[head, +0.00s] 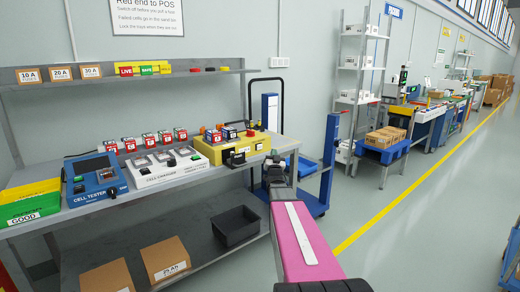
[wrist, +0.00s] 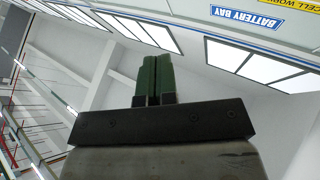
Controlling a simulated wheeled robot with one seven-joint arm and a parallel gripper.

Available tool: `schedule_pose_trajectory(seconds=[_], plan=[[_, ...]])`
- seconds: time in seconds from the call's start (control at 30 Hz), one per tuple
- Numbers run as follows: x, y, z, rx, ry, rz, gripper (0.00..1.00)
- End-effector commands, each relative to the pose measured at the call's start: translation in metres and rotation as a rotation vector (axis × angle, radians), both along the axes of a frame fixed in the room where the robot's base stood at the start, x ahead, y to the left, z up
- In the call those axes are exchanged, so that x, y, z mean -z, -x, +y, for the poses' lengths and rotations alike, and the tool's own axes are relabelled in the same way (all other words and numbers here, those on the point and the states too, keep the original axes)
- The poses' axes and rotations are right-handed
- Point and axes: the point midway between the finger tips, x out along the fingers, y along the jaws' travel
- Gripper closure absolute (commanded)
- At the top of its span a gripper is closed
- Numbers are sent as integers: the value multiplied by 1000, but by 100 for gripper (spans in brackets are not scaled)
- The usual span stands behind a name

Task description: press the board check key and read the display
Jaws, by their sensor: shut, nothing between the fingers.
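My gripper (wrist: 156,80) shows in the wrist view with its green fingers together and nothing between them. A yellow unit (head: 214,152) with red and blue blocks on top and a small dark panel in front stands there on the bench (head: 170,198). A blue cell tester (head: 92,178) with a dark screen stands farther left. I cannot make out a board check key or any reading.
A white cell charger (head: 160,171) stands between tester and yellow unit. Green and yellow bins (head: 30,208) are at the left end. A shelf (head: 120,77) runs above. A blue trolley (head: 312,200) stands beyond the bench's right end. Open floor lies right, past a yellow line.

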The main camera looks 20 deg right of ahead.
Motion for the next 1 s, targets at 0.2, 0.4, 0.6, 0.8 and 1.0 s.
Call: schedule_pose_trajectory(seconds=[0.2,0.4,0.6,0.8,1.0], plan=[[1,-29,9,-1,0,0,100],[0,-52,18,-1,0,0,100],[0,-65,23,0,0,0,100],[0,-69,25,1,-1,1,100],[0,-69,25,1,-1,1,100]])
